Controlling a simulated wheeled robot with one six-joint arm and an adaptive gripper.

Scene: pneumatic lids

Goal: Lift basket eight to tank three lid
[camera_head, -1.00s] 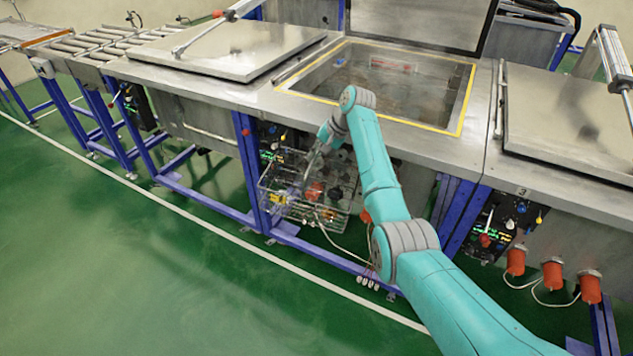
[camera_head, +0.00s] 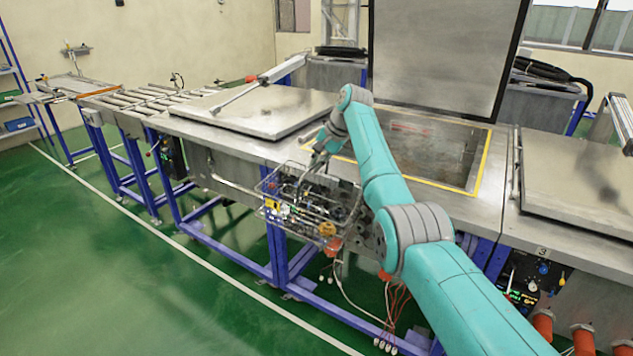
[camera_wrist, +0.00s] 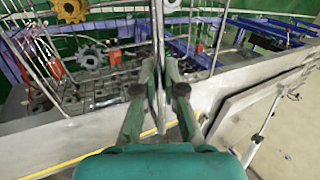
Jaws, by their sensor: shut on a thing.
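A wire basket (camera_head: 290,205) with metal parts in it hangs from my gripper (camera_head: 320,150), in front of the middle tank's front edge. A yellow tag shows on its left side; its number is too small to read. In the wrist view my gripper (camera_wrist: 163,75) is shut on an upright metal bar of the basket, and gear-like parts (camera_wrist: 86,50) show inside the basket (camera_wrist: 45,60). The tank three lid (camera_head: 585,185) is flat and shut at the right, above a panel marked 3. The basket is left of it and apart from it.
The middle tank (camera_head: 440,150) is open, with its lid (camera_head: 440,50) standing upright behind it and a yellow-edged rim. Another shut lid (camera_head: 250,108) lies to the left. A roller conveyor (camera_head: 140,97) stands further left. The green floor (camera_head: 130,260) in front is clear.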

